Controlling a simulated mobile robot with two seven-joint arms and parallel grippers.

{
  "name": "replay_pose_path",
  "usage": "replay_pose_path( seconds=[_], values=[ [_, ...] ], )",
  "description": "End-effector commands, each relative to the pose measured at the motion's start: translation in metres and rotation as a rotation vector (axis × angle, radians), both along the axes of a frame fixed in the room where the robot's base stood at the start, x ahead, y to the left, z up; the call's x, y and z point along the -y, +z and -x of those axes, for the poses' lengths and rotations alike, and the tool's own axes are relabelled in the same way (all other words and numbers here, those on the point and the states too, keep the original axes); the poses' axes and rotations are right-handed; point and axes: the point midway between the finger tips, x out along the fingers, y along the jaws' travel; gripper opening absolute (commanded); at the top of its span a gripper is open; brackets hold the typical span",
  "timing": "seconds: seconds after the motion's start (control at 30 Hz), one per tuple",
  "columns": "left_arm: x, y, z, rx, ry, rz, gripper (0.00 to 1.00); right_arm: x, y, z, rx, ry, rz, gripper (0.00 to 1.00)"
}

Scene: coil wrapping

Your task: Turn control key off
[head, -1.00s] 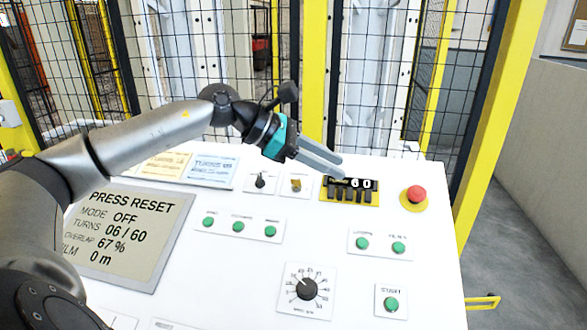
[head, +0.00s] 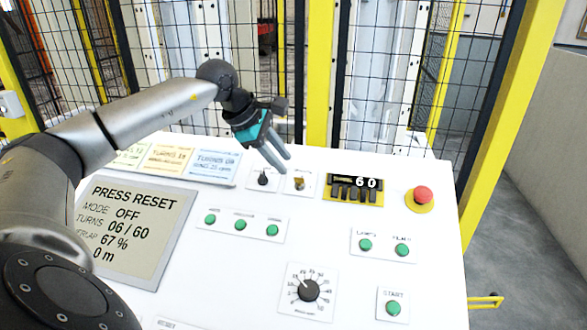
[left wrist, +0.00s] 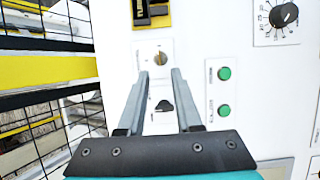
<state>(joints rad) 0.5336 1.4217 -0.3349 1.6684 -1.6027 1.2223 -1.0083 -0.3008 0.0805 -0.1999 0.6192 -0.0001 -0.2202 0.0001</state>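The brass key switch (head: 299,184) sits on a small white plate on the white control panel, left of the yellow counter. In the left wrist view the key switch (left wrist: 160,58) lies just past my fingertips, between their lines. My left gripper (head: 281,164) is above and slightly left of the key in the head view. Its two fingers are apart with nothing between them, so it is open (left wrist: 159,74). A black selector knob (head: 263,179) is left of the key; it also shows between my fingers in the left wrist view (left wrist: 164,106). My right gripper is not in view.
A mesh fence with yellow posts (head: 320,75) stands behind the panel.

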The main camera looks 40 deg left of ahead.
Motion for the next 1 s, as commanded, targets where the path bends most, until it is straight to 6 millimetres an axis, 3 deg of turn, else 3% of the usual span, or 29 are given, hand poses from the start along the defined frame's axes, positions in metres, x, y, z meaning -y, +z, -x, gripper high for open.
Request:
replay_pose_path(
  seconds=[0.4,0.8,1.0],
  values=[
    [0.009,-0.046,-0.029,0.001,0.0,0.002,0.34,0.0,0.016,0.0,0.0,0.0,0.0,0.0],
    [0.01,-0.052,-0.032,0.001,-0.001,0.0,0.34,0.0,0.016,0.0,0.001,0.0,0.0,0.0],
    [0.01,-0.052,-0.032,0.001,-0.001,0.0,0.12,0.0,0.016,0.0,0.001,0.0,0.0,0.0]
  ],
)
